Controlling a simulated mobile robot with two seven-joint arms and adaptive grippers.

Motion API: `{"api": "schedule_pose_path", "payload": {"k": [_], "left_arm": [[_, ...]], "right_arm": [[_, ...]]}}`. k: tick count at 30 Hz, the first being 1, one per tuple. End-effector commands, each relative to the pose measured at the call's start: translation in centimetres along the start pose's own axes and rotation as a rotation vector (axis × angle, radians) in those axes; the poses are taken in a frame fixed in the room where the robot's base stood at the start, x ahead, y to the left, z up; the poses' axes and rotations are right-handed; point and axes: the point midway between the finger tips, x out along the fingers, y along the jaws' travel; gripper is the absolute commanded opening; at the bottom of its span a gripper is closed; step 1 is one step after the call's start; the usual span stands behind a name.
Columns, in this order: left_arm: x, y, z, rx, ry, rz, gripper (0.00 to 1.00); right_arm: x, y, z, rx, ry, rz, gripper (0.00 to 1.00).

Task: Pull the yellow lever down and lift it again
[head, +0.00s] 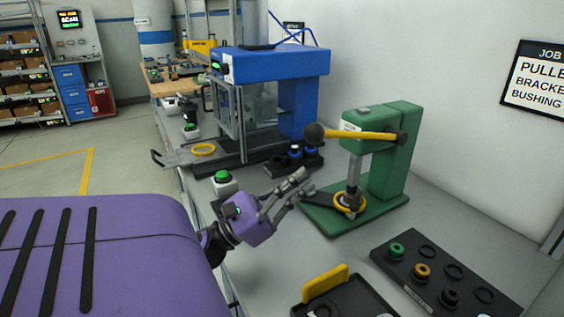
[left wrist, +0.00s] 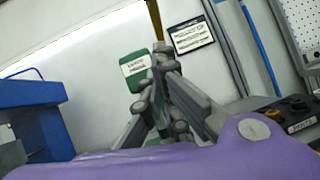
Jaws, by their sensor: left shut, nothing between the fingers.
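The yellow lever (head: 362,135) with its dark ball knob (head: 314,133) sticks out to the left, about level, from the top of a green press (head: 393,160). Below the press ram, a yellow ring (head: 350,203) sits on the press base. My left gripper (head: 306,182) is shut and empty, below and left of the knob and apart from the lever. In the left wrist view its fingers (left wrist: 167,75) point toward the green press head (left wrist: 135,70). A thin yellowish bar (left wrist: 156,20), which looks like the lever, shows above them. My right gripper is out of view.
A blue-topped machine (head: 270,65) stands behind on the left, with a green button box (head: 224,183) in front. A dark tray with colored parts (head: 445,283) and a black bin with a yellow handle (head: 325,283) lie at the front. Bare bench (head: 290,250) lies between.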

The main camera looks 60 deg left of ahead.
Motion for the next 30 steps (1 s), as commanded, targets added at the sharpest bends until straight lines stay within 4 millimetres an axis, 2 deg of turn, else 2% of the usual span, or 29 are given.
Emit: {"api": "schedule_pose_path", "payload": {"k": [1, 4, 9, 15, 30], "left_arm": [[1.4, 0.0, 0.5, 0.001, -0.007, -0.002, 0.00], [3.4, 0.0, 0.4, 0.001, -0.006, -0.002, 0.00], [5.2, 0.1, 2.2, 0.002, -0.004, 0.000, 0.00], [6.0, 0.0, 2.9, -0.001, -0.001, 0.000, 0.00], [6.1, 0.1, 3.1, 0.000, 0.000, 0.000, 0.00]], "right_arm": [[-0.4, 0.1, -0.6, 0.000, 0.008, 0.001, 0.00], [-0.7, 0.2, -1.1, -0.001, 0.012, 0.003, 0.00], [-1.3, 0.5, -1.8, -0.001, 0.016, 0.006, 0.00], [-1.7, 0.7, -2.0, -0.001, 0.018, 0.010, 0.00], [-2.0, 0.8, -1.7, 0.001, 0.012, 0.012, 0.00]]}}
